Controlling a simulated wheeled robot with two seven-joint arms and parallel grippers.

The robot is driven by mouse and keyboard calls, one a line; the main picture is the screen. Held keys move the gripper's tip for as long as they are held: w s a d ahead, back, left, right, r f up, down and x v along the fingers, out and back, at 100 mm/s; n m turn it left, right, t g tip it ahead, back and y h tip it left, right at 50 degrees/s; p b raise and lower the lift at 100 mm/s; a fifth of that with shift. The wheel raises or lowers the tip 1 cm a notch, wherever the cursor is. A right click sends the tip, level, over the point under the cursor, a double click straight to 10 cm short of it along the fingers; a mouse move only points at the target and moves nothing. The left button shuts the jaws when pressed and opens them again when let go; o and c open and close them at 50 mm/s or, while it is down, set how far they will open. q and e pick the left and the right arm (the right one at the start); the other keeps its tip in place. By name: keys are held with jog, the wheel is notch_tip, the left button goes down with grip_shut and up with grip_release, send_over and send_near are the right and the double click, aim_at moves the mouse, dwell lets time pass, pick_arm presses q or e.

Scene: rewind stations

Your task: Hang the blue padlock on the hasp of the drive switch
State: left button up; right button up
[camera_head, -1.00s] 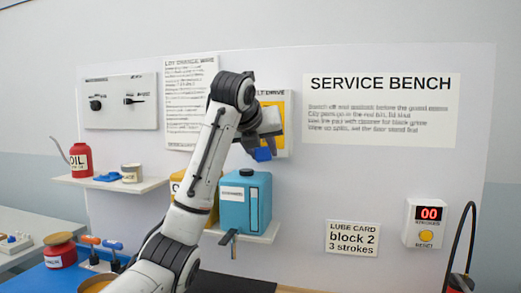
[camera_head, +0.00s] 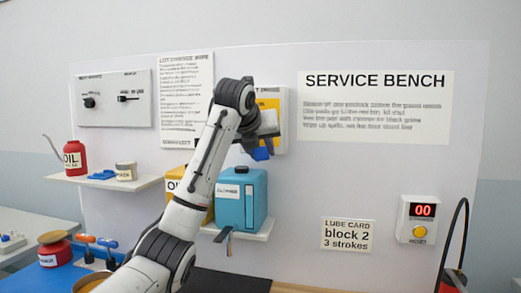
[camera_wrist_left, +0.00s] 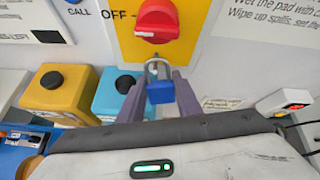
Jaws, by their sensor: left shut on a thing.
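The blue padlock (camera_wrist_left: 160,92) is held between the fingers of my left gripper (camera_wrist_left: 160,100), its grey shackle pointing up. In the wrist view the shackle is just below the red switch knob, over the lower part of the yellow plate; I cannot tell whether it passes through the hasp. In the head view the padlock (camera_head: 261,153) shows below my left gripper (camera_head: 262,143). The drive switch has a red knob (camera_wrist_left: 157,18) on a yellow plate (camera_wrist_left: 190,45), with "OFF" to its left. In the head view my arm hides most of the switch (camera_head: 283,110). The hasp is not clearly visible.
Below the switch a shelf (camera_head: 262,230) holds a blue cleaner can (camera_head: 236,205) and a yellow can (camera_head: 176,186). Left of it, another shelf (camera_head: 150,183) carries a red oil can (camera_head: 74,158). A counter box (camera_head: 416,221) hangs at right.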

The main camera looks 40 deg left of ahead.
dwell(0.3)
pick_arm(q)
jog(key=o, duration=1.2)
jog(key=shift+c, duration=0.2)
jog(key=b+v, duration=0.1)
jog(key=v, duration=0.9)
